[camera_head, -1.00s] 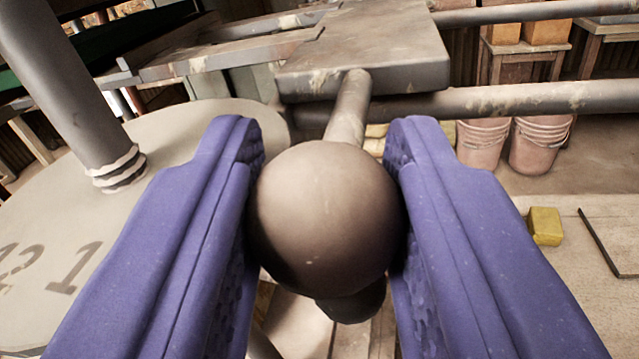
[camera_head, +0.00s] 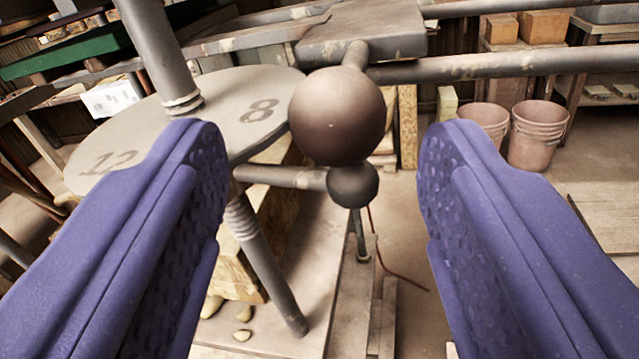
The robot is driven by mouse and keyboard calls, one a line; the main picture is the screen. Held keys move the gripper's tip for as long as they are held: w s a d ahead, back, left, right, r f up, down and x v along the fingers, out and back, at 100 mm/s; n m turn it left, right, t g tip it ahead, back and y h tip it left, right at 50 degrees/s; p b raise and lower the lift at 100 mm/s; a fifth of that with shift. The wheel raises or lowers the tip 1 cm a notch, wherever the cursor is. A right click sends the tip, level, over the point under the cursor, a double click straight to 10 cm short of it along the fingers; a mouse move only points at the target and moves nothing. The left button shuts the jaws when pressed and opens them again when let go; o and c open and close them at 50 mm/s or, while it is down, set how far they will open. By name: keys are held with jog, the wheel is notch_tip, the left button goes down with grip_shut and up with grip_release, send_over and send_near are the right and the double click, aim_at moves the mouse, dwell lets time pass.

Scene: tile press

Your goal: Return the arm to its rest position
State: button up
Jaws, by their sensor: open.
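My gripper (camera_head: 322,205) is open, with its two purple padded fingers wide apart at the left and right of the view. A brown ball knob (camera_head: 337,115) on a short rod shows between and beyond the fingers, touching neither. A smaller dark ball (camera_head: 352,185) sits just below it, at the end of a horizontal bar (camera_head: 280,176). The grey press arm block (camera_head: 365,32) is behind the knob. Nothing is held between the fingers.
A round grey table (camera_head: 225,120) marked 12 and 8 stands at left, with a vertical post (camera_head: 160,50) through it. Pink buckets (camera_head: 538,135) stand at right. Long pipes (camera_head: 500,66) cross the back. Open floor (camera_head: 480,230) shows at lower right.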

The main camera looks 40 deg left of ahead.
jog(key=v, duration=0.3)
dwell(0.4)
jog(key=w+d+r+m+h, duration=0.25)
jog(key=d+r+h, duration=0.35)
jog(key=d+r, duration=0.65)
jog(key=s+d+r+h, duration=0.1)
jog(key=s+d+r, duration=0.3)
jog(key=r, duration=0.3)
jog(key=s+d+r+m+h, duration=0.1)
jog(key=s+d+r, duration=0.4)
jog(key=r, duration=0.3)
jog(key=shift+s+r+h, duration=0.2)
jog(key=shift+s+h, duration=0.2)
